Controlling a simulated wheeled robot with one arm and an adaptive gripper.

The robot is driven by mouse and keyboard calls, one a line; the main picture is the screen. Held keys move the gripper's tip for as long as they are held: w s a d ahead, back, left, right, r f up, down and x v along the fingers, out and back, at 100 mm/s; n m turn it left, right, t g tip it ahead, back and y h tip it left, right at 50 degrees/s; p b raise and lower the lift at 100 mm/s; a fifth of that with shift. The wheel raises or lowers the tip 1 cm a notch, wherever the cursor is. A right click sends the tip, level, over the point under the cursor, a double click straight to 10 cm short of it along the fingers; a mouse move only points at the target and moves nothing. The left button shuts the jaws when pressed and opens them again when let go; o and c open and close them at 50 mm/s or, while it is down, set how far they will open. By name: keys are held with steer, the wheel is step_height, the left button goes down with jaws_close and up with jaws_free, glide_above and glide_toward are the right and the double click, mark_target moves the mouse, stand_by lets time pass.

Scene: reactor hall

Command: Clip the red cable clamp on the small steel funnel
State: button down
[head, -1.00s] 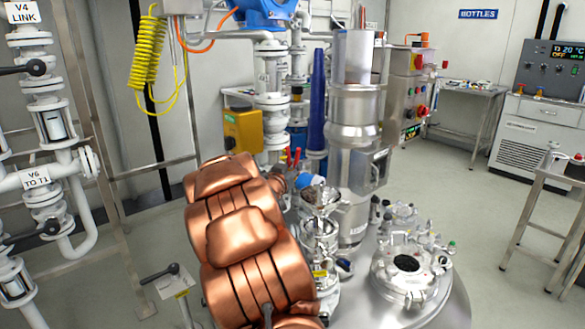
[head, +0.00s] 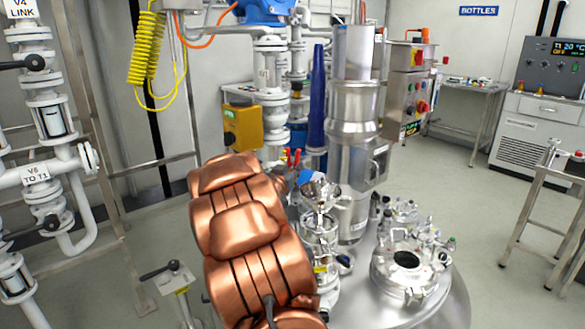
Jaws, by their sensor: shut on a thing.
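The small steel funnel (head: 320,190) stands upright, its wide mouth up, on the glass and steel fittings over the reactor lid, just right of my copper-coloured arm. No red cable clamp can be made out. My arm covers the middle of the head view, and my gripper cannot be made out; its fingers and anything in them are hidden. A small blue patch (head: 305,177) shows between the arm and the funnel's rim; I cannot tell what it belongs to.
Red handles (head: 292,157) show behind my arm. A lever valve (head: 172,271) stands at lower left. Open floor lies further right.

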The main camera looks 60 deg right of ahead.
steer(key=shift+f, duration=1.3)
stand_by(2.5)
steer(key=c, duration=0.9)
jaws_free()
steer(key=shift+o, duration=0.2)
steer(key=v, duration=1.2)
